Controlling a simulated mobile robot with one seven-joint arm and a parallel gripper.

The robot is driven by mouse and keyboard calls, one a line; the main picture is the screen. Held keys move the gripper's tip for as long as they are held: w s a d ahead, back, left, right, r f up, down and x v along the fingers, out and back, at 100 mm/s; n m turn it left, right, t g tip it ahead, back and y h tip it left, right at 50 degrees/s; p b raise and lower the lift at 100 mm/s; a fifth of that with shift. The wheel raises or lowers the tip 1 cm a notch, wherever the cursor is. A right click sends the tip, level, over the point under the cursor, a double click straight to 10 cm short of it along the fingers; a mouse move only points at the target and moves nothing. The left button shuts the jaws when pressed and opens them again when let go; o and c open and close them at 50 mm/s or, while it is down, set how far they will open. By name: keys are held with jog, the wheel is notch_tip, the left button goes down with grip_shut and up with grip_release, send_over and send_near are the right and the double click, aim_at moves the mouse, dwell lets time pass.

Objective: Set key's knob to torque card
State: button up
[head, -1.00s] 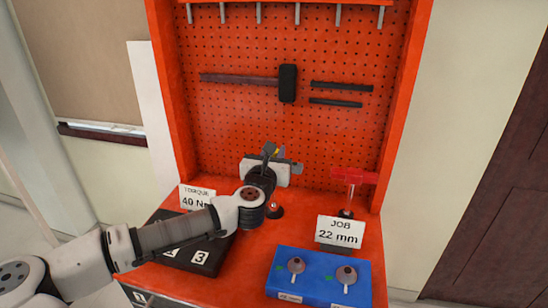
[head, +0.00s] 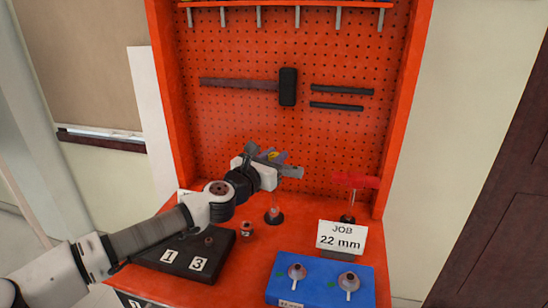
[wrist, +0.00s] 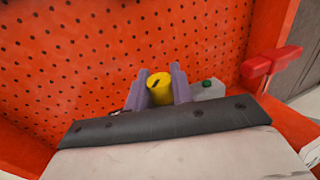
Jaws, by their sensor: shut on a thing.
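My gripper (head: 272,156) is at the end of my arm in front of the pegboard. In the wrist view its two purple-grey fingers (wrist: 158,90) are shut on a yellow knob (wrist: 160,88) with a dark mark on top; its setting is too small to read. A grey part with a green spot (wrist: 208,86) shows just right of the fingers. Below the gripper, a thin shaft rises from a round black base (head: 274,216). The job card (head: 342,238) reads "JOB 22 mm".
A red T-handled tool (head: 353,181) stands to the right. Tools hang on the pegboard (head: 235,120).

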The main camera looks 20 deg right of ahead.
jog(key=o, duration=1)
jog(key=b+v, duration=0.3)
jog(key=v, duration=1)
jog(key=shift+s+a, duration=0.25)
jog(key=shift+s, duration=0.05)
